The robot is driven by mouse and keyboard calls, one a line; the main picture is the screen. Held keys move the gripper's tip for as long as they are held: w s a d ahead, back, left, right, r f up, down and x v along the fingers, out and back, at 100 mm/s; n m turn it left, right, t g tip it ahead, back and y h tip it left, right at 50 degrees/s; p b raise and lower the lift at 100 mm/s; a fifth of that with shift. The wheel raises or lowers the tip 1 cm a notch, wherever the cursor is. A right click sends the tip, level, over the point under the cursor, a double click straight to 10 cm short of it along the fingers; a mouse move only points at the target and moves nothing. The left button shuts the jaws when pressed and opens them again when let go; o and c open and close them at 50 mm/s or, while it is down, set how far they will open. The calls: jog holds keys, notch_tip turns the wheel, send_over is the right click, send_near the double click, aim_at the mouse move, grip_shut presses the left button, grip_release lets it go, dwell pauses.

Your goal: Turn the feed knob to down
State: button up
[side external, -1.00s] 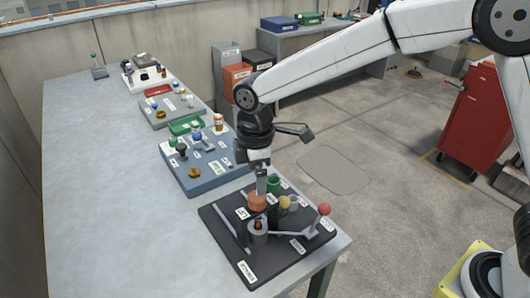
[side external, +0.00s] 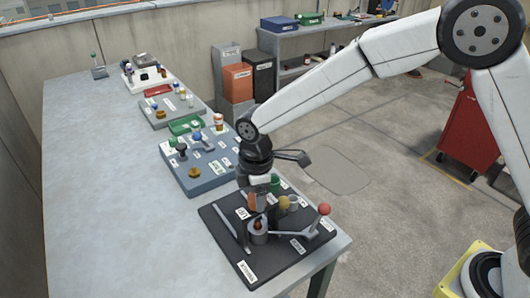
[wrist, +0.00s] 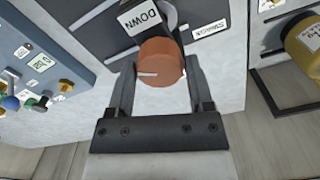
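The feed knob appears to be the round orange knob (wrist: 161,62) in the wrist view, with a white pointer line aimed left.
On the black panel, a red-ball lever (side external: 324,209), a yellow knob (side external: 284,202) and a green cylinder (side external: 275,183) stand close to my gripper. A blue-grey panel (side external: 205,187) lies beyond. The table's left side (side external: 110,200) is clear.

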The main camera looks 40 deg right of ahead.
jog(key=c, duration=0.8)
jog(key=shift+o, duration=0.2)
jog(key=shift+m, duration=0.5)
jog(key=m, duration=1.1)
jog(key=o, duration=1.3)
jog(key=shift+r, duration=3.9)
